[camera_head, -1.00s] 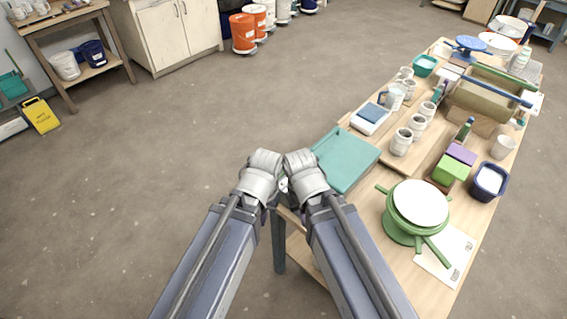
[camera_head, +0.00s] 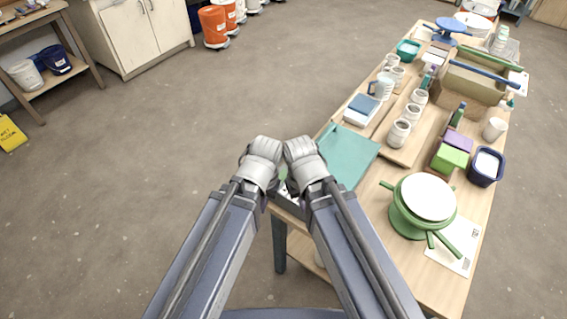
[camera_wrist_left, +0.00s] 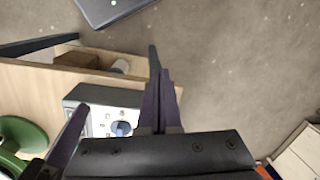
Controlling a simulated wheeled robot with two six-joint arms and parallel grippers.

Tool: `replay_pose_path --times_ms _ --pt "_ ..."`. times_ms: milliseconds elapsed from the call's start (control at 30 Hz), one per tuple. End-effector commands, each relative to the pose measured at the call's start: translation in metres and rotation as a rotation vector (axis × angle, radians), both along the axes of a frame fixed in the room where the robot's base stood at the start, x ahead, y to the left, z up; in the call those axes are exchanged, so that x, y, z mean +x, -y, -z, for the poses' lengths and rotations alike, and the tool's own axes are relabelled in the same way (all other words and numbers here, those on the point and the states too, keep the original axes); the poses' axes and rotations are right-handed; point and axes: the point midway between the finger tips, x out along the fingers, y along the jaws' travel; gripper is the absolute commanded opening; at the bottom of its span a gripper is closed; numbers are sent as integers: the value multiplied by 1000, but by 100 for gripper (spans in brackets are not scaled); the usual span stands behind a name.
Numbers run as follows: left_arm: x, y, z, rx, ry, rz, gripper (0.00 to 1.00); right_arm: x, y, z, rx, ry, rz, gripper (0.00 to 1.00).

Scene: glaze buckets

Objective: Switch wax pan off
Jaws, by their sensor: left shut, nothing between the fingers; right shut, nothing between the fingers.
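A grey box with a white panel and a blue knob (camera_wrist_left: 118,129), which I take to be the wax pan, sits at the table edge in the left wrist view. The knob's on or off position is too small to read. In the head view only a dark bit of it (camera_head: 289,197) shows between my arms. My left gripper (camera_wrist_left: 160,84) is shut and empty beside the box, over its right side in the wrist view. My right gripper (camera_head: 306,165) is also shut and empty, close beside the left one; its fingertips are hidden by the wrist in the head view.
A teal board (camera_head: 347,155) lies just beyond the grippers. A green turntable with a white top (camera_head: 428,197) stands to the right. White jars (camera_head: 399,133), a sponge box (camera_head: 452,158) and a blue tub (camera_head: 486,167) crowd the table.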

Motion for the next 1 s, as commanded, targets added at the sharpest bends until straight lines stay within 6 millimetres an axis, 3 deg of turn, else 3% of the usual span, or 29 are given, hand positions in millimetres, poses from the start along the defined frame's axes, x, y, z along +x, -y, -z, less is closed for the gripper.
replay_pose_path --times_ms 133,467,800,1000 --pt "28 8 -8 -40 35 22 0 0 -1 -8 10 -1 24 0" --pt "65 22 -39 -87 62 109 0 0 -1 -40 6 -1 16 0" --pt "126 44 -86 -157 119 245 0 0 0 -86 2 0 7 0" --pt "145 50 -98 -180 143 295 0 0 0 -96 1 0 3 0"
